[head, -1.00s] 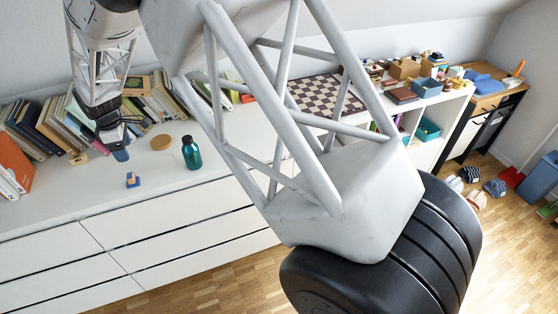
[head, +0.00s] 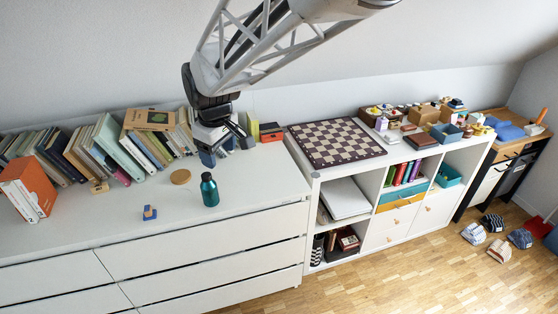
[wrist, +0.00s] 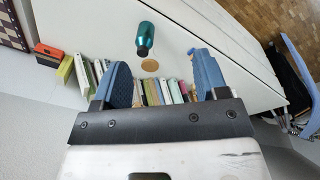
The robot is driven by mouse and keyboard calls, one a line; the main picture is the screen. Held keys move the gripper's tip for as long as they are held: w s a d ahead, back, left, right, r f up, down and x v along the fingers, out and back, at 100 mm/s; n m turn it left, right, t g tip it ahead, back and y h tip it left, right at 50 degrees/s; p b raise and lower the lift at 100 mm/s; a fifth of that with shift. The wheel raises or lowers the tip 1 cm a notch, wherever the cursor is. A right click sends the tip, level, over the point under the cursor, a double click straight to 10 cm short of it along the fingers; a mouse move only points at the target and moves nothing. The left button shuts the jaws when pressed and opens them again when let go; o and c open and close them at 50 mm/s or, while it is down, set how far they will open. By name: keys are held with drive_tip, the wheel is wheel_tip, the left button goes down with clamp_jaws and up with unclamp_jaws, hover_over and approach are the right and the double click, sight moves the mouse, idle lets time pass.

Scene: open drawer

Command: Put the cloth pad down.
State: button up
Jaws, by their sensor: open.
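My gripper (head: 208,158) is above the white dresser top (head: 250,180), behind the teal bottle. In the wrist view its two blue fingers (wrist: 160,84) stand wide apart with nothing held between them. I cannot make out a cloth pad in or beside the gripper. A flat round tan disc (head: 180,176) lies on the dresser behind and left of the bottle; it also shows in the wrist view (wrist: 150,65). A blue, cloth-like thing (head: 505,132) lies on the workbench at the far right; I cannot tell whether it is the pad.
The teal bottle (head: 209,190) stands upright near the gripper. A row of books (head: 90,150) lines the wall. A small blue-and-yellow object (head: 150,213) sits near the dresser's front. A chessboard (head: 335,142) lies on the shelf unit. The dresser's front right is clear.

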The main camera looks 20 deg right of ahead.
drive_tip(key=s+d+m, duration=0.4)
drive_tip(key=s+d, duration=0.2)
drive_tip(key=s, duration=0.6)
drive_tip(key=s+d+r+m+t, duration=0.1)
drive_tip(key=s+d+m, duration=0.3)
drive_tip(key=s, duration=0.9)
drive_tip(key=d, duration=0.3)
drive_tip(key=shift+s+m, duration=0.15)
drive_tip(key=shift+m, duration=0.15)
drive_tip(key=shift+o, duration=0.5)
drive_tip(key=shift+r, duration=0.1)
